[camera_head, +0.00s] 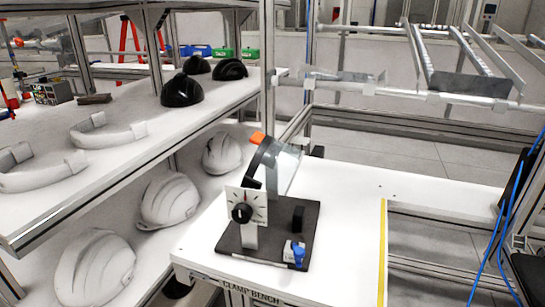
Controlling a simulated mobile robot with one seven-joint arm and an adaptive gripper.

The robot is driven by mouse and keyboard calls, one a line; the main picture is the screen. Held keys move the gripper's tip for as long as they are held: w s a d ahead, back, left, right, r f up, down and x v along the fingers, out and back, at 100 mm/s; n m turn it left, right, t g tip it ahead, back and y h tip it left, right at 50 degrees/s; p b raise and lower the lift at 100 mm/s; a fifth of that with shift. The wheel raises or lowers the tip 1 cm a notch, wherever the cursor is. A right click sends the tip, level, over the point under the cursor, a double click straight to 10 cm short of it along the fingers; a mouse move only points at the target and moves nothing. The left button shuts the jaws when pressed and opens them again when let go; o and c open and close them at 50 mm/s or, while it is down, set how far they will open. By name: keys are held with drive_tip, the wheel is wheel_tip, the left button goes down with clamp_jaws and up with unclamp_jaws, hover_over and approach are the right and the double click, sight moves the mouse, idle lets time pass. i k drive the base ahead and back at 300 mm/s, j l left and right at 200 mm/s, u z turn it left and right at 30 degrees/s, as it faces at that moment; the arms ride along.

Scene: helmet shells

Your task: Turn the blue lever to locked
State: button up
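The blue lever (299,252) is small and sits at the front right of a dark base plate (268,256) on the white clamp bench. A small white mark or label shows beside it, too small to read, so I cannot tell its lock position. A white dial plate with a black knob (242,213) stands upright at the left front of the same base. Behind it a clear visor-like shield (285,168) with a black curved frame and an orange tip is held up on the fixture. My gripper is not in view.
White shelves on the left hold white helmet shells (168,200), black shells (182,90) and white bands (105,132). The white bench (345,200) is clear right of the fixture, up to a yellow strip (382,250). Blue cables (512,200) hang at the far right.

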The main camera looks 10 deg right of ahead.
sight(299, 252)
drive_tip(key=j, duration=0.65)
drive_tip(key=k+j+z, duration=0.1)
drive_tip(key=j, duration=0.55)
